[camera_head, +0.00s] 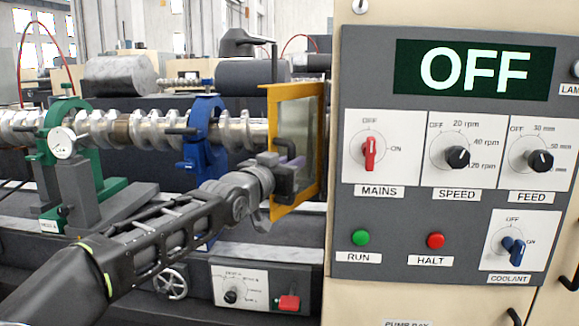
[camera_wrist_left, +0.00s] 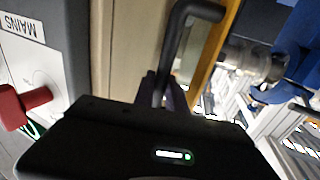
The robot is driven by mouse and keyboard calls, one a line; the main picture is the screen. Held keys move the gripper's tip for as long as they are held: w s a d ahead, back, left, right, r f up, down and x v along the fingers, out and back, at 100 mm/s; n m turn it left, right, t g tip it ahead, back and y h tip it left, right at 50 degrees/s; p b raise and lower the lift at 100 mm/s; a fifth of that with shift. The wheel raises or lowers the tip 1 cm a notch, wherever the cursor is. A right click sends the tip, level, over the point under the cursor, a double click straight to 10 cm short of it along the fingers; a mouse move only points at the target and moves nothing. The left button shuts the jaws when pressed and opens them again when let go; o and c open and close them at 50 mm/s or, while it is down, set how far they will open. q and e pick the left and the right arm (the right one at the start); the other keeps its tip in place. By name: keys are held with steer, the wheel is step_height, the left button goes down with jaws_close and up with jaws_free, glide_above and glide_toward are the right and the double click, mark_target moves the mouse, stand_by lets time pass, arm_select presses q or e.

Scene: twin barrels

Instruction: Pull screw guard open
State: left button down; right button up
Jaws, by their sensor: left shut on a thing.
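The screw guard (camera_head: 272,116) is a clear pane in a yellow frame, standing upright just left of the control cabinet in the head view. Its yellow edge (camera_wrist_left: 211,55) also shows in the left wrist view. A black bar handle (camera_head: 286,189) sits on the guard's front; its bent upper end (camera_wrist_left: 185,18) shows in the wrist view. My left gripper (camera_head: 277,163) is at the handle and shut on it; its dark fingers (camera_wrist_left: 166,94) show around the bar in the wrist view. The fingertips are partly hidden. My right gripper is not in view.
The control panel (camera_head: 447,100) reads OFF, with a red MAINS knob (camera_head: 370,153) and other switches, close right of the guard. A shaft (camera_head: 172,130) runs left, with blue (camera_head: 205,128) and green (camera_head: 70,112) supports. A lower switch box (camera_head: 262,283) sits below.

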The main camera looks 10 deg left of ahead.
arm_select(q)
steer(key=shift+r, duration=0.15)
steer(key=c, duration=1.6)
jaws_free()
steer(key=shift+w, duration=0.1)
steer(key=shift+c, duration=0.2)
steer(key=shift+a, duration=0.1)
steer(key=shift+s+a, duration=0.1)
steer(key=shift+s, duration=0.2)
steer(key=p+v, duration=0.1)
steer(key=v, duration=0.6)
steer(key=shift+s, duration=0.1)
